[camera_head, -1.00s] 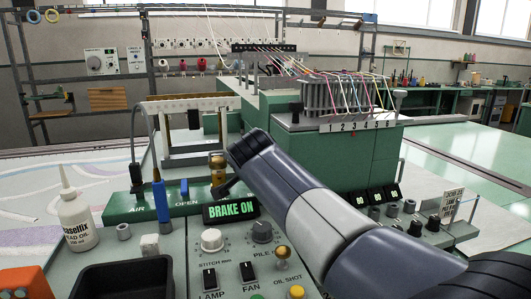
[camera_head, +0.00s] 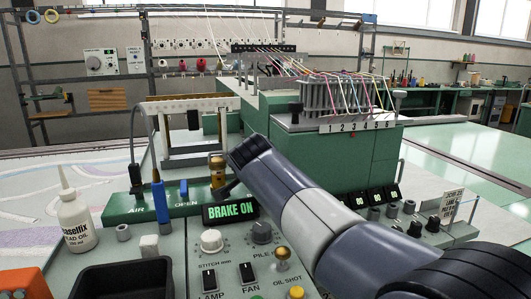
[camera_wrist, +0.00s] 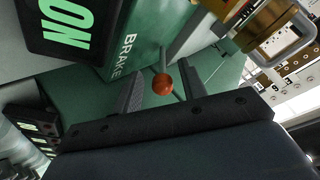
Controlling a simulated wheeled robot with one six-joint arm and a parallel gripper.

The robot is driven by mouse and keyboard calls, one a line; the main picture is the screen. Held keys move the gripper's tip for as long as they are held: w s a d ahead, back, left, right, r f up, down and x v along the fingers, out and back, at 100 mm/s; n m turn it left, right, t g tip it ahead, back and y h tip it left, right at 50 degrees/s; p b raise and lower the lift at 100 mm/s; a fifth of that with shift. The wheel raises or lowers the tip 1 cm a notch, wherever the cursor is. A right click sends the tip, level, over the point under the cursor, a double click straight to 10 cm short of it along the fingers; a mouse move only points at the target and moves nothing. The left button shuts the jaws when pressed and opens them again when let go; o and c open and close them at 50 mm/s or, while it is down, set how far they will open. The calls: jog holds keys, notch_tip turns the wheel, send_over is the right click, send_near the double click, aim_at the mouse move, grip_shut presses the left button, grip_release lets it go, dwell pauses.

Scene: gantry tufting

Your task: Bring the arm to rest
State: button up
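My arm reaches from the lower right over the control panel in the head view. My gripper (camera_head: 225,190) is just above and behind the "BRAKE ON" display (camera_head: 230,211), largely hidden by the wrist. In the wrist view its two fingers (camera_wrist: 160,72) stand apart. An orange-red ball knob (camera_wrist: 162,84) on a thin lever shows between them, beside the word "BRAKE" on the green housing. I see a gap on both sides of the knob, but cannot tell how deep it sits between the fingers. Nothing is held.
A brass fitting (camera_head: 217,168) stands close behind the gripper. A white oil bottle (camera_head: 75,220) and a black bin (camera_head: 122,280) are at the left. Knobs and switches fill the panel below the arm. The yarn rack (camera_head: 345,95) rises behind it.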

jog(key=v, duration=1.1)
jog(key=x, duration=1.1)
jog(key=shift+w+p, duration=0.25)
jog(key=shift+p, duration=0.1)
jog(key=shift+r+p, duration=0.35)
jog(key=shift+p, duration=0.7)
jog(key=shift+w+g+p, duration=0.1)
jog(key=shift+g+p, duration=0.3)
jog(key=shift+p, duration=0.4)
jog(key=g+p, duration=0.1)
jog(key=p, duration=0.4)
jog(key=w+r+g+p, duration=0.1)
jog(key=p, duration=0.4)
jog(key=shift+a+n+h, duration=0.2)
jog(key=shift+n+h, duration=0.1)
jog(key=shift+h, duration=0.1)
jog(key=g+p, duration=0.1)
jog(key=p, duration=0.3)
jog(key=w+g+p, duration=0.1)
jog(key=p, duration=0.4)
jog(key=w+r+g+p, duration=0.1)
jog(key=g+p, duration=0.1)
jog(key=p, duration=0.2)
jog(key=shift+a+h, duration=0.3)
jog(key=shift+h, duration=0.1)
jog(key=shift+b+v, duration=0.85)
jog(key=shift+v, duration=2.05)
jog(key=shift+f, duration=0.1)
